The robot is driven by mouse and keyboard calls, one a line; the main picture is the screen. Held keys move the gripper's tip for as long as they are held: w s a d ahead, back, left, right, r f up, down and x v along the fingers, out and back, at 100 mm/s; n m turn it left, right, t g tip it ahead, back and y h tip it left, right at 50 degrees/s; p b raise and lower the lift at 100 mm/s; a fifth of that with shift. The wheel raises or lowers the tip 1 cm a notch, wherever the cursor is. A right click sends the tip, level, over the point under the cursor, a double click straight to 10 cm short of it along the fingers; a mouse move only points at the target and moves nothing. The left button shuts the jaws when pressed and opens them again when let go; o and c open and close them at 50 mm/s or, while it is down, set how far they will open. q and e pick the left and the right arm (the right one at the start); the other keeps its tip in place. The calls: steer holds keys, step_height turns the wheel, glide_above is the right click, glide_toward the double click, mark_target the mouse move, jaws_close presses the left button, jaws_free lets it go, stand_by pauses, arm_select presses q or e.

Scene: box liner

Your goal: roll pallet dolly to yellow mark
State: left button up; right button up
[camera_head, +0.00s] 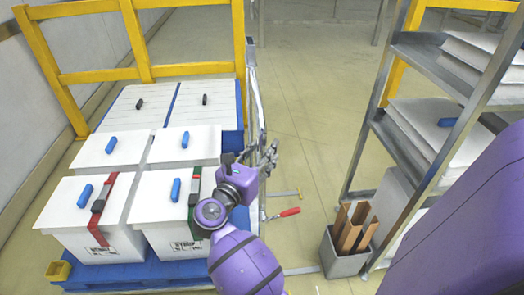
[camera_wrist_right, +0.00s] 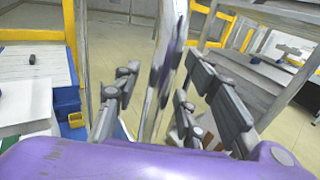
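Several white lidded boxes with blue handles stand on a blue pallet base (camera_head: 150,274), which I take to be the pallet dolly; wheels are hidden. A grey-white upright bar (camera_head: 256,110) stands at its right side. My right gripper (camera_head: 265,157) is beside that bar, right of the boxes. In the right wrist view, its fingers (camera_wrist_right: 158,105) are apart, with the pale bar (camera_wrist_right: 170,45) running between or just beyond them; contact cannot be told. My left gripper is out of view.
A yellow rail (camera_head: 145,72) stands behind and left of the boxes. A metal shelf rack (camera_head: 360,160) with white boxes stands right, with a grey bin (camera_head: 344,262) at its foot. A red-handled lever (camera_head: 288,212) shows near the base. Floor between is clear farther back.

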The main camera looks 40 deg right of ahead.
steer(key=shift+c, duration=0.4)
jaws_close()
